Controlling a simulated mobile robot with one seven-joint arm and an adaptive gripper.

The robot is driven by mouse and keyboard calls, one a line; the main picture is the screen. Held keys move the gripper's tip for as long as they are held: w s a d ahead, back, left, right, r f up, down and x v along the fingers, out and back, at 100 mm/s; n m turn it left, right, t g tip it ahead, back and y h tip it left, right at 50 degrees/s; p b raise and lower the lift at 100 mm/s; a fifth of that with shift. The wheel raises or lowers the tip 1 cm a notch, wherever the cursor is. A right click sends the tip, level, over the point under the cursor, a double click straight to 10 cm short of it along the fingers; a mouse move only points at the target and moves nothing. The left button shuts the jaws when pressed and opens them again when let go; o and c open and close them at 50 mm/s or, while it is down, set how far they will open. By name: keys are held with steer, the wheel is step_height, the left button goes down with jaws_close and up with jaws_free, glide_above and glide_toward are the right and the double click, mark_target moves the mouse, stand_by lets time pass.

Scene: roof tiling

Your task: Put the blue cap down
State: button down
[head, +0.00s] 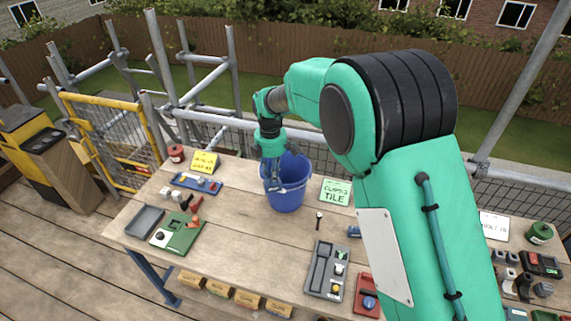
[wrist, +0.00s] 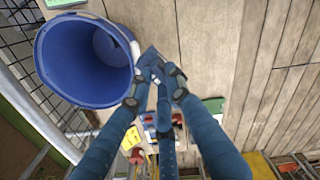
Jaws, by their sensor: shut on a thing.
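My gripper (wrist: 155,75) is shut on a small blue-grey piece, the blue cap (wrist: 151,56), which shows at the fingertips in the wrist view. The fingers hide part of it. In the head view my gripper (head: 273,172) points down at the left side of the blue bucket (head: 290,193), in front of its rim. The cap cannot be made out there. In the wrist view the bucket (wrist: 60,85) stands open just left of the fingertips. I cannot tell whether the fingers touch it.
A blue tray (head: 186,180), a green board (head: 187,235) and a grey tray (head: 145,221) lie on the left of the wooden table (head: 250,247). A grey tray with small parts (head: 318,277) and a red tray (head: 360,304) lie right. The table's front middle is bare.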

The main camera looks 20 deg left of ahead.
steer(key=w+a+f+n+p, duration=0.1)
steer(key=w+a+n+p, duration=0.15)
steer(key=w, duration=0.65)
steer(key=w+a+f+n+p, duration=0.1)
steer(key=w+f+n+p, duration=0.2)
steer(key=w, duration=0.5)
step_height(320, 180, down, 10)
steer(key=n, duration=0.1)
steer(key=shift+a, duration=0.15)
steer(key=shift+w+n, duration=0.1)
steer(key=shift+n, duration=0.15)
step_height(320, 180, down, 6)
steer(key=shift+f, duration=0.25)
steer(key=shift+f+p, duration=0.4)
steer(key=shift+f, duration=1.35)
steer(key=shift+f, duration=0.15)
